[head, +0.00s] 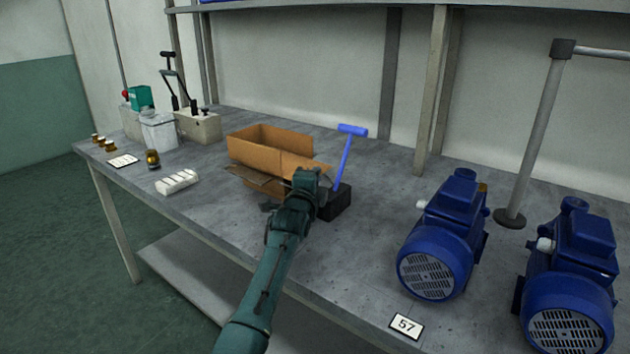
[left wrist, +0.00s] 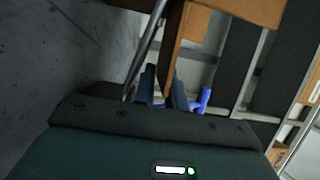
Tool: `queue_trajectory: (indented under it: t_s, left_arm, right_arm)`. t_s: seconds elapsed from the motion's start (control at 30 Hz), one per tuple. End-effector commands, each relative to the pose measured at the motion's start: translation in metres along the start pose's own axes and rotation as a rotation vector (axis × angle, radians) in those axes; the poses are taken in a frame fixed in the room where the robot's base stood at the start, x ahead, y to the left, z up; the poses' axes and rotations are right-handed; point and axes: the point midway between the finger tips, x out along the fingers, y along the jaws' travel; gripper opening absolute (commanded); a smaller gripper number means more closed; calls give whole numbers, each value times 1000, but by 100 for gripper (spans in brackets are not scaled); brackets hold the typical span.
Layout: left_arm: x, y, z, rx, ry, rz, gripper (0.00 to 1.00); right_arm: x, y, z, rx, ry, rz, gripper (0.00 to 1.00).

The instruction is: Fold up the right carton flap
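An open brown carton (head: 262,153) stands on the workbench, left of the middle in the head view. A flap at its near side slants outward. The carton's right end is partly covered by my left gripper (head: 308,178), which is right against it. In the left wrist view, a brown carton panel (left wrist: 182,45) reaches down to the fingers of my left gripper (left wrist: 163,88). The panel's lower end appears between the two fingers, but I cannot tell whether they grip it. My right gripper is in neither view.
A blue T-handle (head: 346,155) on a black base (head: 338,203) stands just right of my left gripper. Blue motors (head: 440,240) (head: 570,275) occupy the right. A white slotted block (head: 177,182) lies left of the carton. The bench behind the carton is clear.

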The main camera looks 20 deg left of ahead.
Motion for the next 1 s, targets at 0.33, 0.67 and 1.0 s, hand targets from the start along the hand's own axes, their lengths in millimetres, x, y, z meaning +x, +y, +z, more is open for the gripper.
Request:
queue_trajectory:
  t_s: [0.33,0.67,1.0]
  left_arm:
    - [4,0,0,0,1,0,13]
    - [4,0,0,0,0,0,0]
    - [4,-3,0,-17,0,8,0]
  right_arm:
    - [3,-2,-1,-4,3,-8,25]
    - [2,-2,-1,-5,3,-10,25]
    - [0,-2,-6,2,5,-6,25]
